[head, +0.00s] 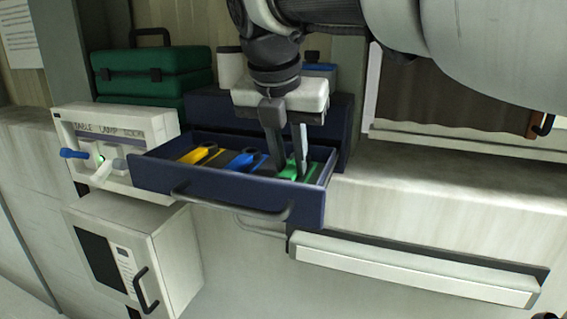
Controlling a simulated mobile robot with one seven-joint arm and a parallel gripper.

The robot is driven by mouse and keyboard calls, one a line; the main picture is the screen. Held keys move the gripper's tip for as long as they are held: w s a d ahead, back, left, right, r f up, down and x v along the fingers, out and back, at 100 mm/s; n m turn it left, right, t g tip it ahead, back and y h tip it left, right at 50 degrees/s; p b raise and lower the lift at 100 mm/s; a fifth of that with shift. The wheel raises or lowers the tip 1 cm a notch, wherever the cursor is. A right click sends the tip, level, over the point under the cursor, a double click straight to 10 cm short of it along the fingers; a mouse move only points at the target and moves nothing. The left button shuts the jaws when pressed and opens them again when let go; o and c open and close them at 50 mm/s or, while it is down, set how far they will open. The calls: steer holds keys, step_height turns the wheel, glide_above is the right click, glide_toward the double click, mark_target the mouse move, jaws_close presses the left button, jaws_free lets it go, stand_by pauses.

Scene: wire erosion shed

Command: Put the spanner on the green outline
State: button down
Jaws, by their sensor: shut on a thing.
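An open dark blue drawer (230,193) holds colored tool places side by side: yellow at left, blue in the middle, green at right. My gripper (287,168) points down into the right part of the drawer. Its two fingers are a little apart, with a green-colored piece (291,171) between their tips, which appears to be the spanner. The piece sits low, at about the drawer's floor; I cannot tell whether it touches it. The green outline is at this same spot, partly hidden by the fingers, and its edges are hard to separate from the piece.
A yellow tool (199,153) and a blue tool (243,160) lie in the drawer to the left. Green cases (150,72) stand behind. The worktop (440,190) at right is clear.

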steer(key=shift+f, duration=0.15)
steer(key=c, duration=1.6)
jaws_free()
steer(key=shift+o, duration=0.2)
steer(key=shift+s+r, duration=0.1)
steer(key=shift+r, duration=0.35)
steer(key=p+v, duration=0.2)
steer(key=v, duration=0.9)
steer(key=shift+r, duration=0.1)
